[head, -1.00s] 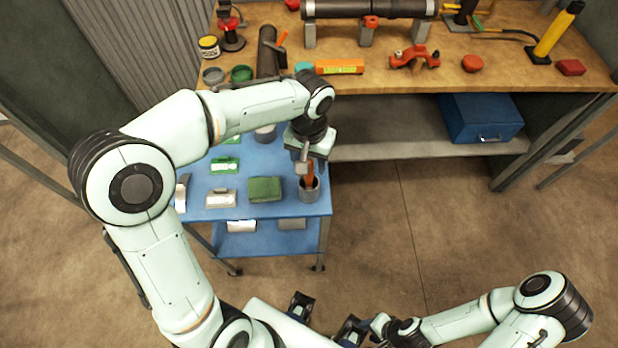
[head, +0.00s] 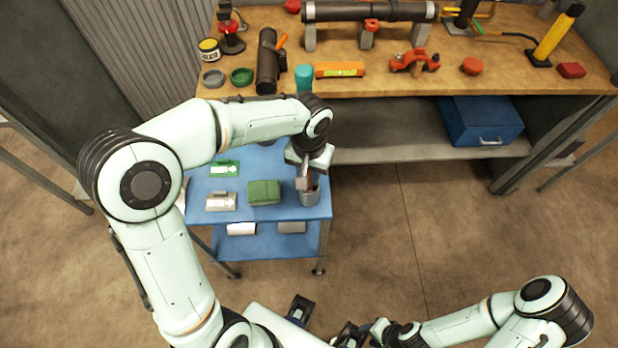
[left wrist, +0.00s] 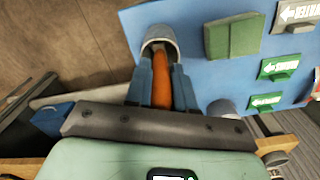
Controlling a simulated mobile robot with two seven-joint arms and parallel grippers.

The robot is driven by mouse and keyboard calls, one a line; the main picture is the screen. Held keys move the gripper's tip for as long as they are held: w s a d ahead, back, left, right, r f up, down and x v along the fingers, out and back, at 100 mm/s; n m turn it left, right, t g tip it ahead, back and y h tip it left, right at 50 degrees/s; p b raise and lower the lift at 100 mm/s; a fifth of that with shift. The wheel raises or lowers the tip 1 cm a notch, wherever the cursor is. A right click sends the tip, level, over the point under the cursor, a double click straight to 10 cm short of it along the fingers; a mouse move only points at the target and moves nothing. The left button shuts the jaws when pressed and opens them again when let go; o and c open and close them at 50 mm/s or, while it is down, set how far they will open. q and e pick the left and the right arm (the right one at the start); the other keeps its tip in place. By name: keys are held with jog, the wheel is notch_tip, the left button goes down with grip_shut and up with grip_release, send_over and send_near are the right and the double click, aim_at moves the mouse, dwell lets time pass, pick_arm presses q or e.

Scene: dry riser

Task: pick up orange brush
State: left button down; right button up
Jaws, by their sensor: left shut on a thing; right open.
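The orange brush (left wrist: 162,88) stands in a grey cup (left wrist: 160,38) at the corner of the blue cart; the cup also shows in the head view (head: 309,197). My left gripper (left wrist: 161,80) points down over the cup, its two blue fingers on either side of the orange handle and shut on it. In the head view my left gripper (head: 306,182) hides most of the brush. The brush's lower end is inside the cup and hidden. My right gripper (head: 325,325) is low at the bottom of the head view, open and away from the cart.
The blue cart (head: 284,212) also holds a green cloth-like block (head: 264,192) left of the cup and labelled holders. Behind it, a wooden bench (head: 450,75) carries a pipe, an orange level (head: 339,70) and other tools. Floor right of the cart is clear.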

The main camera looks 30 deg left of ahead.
pick_arm(q)
notch_tip(320, 180, up, 20)
jog(key=p, duration=0.3)
pick_arm(e)
jog(key=w+r, duration=0.1)
jog(key=r, duration=0.1)
jog(key=w+r, duration=0.1)
jog(key=r, duration=0.1)
jog(key=shift+w, duration=0.15)
